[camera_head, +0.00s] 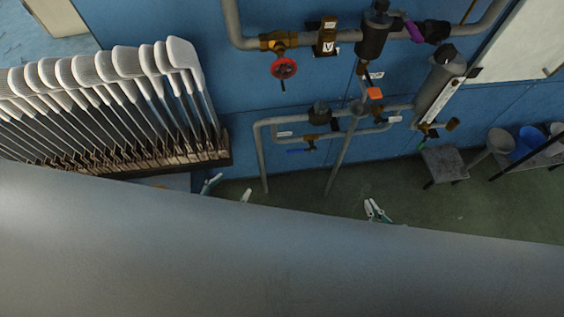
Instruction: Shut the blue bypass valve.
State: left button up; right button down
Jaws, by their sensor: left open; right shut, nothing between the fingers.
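The bypass valve is a small brass valve (310,141) on the lower thin pipe loop in the middle of the head view. Its blue lever (296,150) points left, roughly along the pipe. My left gripper (229,189) is open and empty, below and left of the blue lever and apart from it. My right gripper (375,209) is shut and empty, below and right of the valve, in front of the dark floor. Both arms are mostly hidden behind a large grey surface close to the camera.
A red handwheel (284,68) hangs from the upper pipe. A rack (190,161) of several white sock boards stands at left. Thin pipe legs (345,155) reach the floor near the valve. A grey stool (445,163) and a blue bucket (524,144) stand at right.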

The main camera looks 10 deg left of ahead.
aim_at(312, 149)
jog(key=k+l, duration=0.35)
jog(key=l, duration=0.15)
jog(key=k+l, duration=0.3)
jog(key=l, duration=0.2)
